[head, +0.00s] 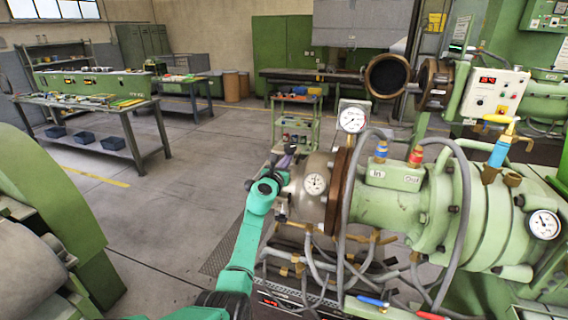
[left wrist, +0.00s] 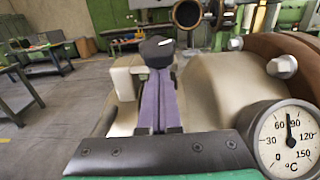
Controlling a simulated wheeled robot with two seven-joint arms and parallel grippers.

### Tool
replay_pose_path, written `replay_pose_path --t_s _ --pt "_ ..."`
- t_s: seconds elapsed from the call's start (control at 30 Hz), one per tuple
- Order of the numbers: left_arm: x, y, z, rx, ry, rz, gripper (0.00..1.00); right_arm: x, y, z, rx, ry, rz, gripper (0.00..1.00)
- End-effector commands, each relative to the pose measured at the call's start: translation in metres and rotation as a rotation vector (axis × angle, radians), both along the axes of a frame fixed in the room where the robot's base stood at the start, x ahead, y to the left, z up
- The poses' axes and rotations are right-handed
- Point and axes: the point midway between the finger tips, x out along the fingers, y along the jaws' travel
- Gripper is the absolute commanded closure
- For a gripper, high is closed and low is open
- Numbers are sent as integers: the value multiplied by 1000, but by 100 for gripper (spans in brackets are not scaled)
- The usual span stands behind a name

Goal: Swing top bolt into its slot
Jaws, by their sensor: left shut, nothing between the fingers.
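My left gripper (head: 287,157) reaches the left side of the grey extruder head (head: 318,205), beside the dial gauge (head: 315,184). In the left wrist view its purple fingers (left wrist: 159,98) are closed together with nothing between them. A dark, rounded bolt end (left wrist: 157,50) appears just beyond the fingertips, probably the top bolt. I cannot tell whether the fingers touch it. A pale block-like lug (left wrist: 125,82) stands left of the fingers; the slot cannot be made out clearly. My right gripper is not in view.
The temperature dial (left wrist: 290,138) and brown flange (left wrist: 290,55) are close on the right of the left gripper. Grey hoses (head: 345,200) loop around the green extruder barrel (head: 390,208). Open floor (head: 175,185) lies to the left, with a workbench (head: 85,100) further back.

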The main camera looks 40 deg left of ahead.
Motion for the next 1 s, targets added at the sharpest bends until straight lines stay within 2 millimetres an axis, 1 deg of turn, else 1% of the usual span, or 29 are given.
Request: replay_pose_path --t_s 0.3,0.6,1.0 --pt "1 0 0 0 0 0 100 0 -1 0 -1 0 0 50" --pt "12 4 4 0 -1 0 100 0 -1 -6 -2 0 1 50" --pt "15 5 4 0 0 0 100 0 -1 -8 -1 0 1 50"
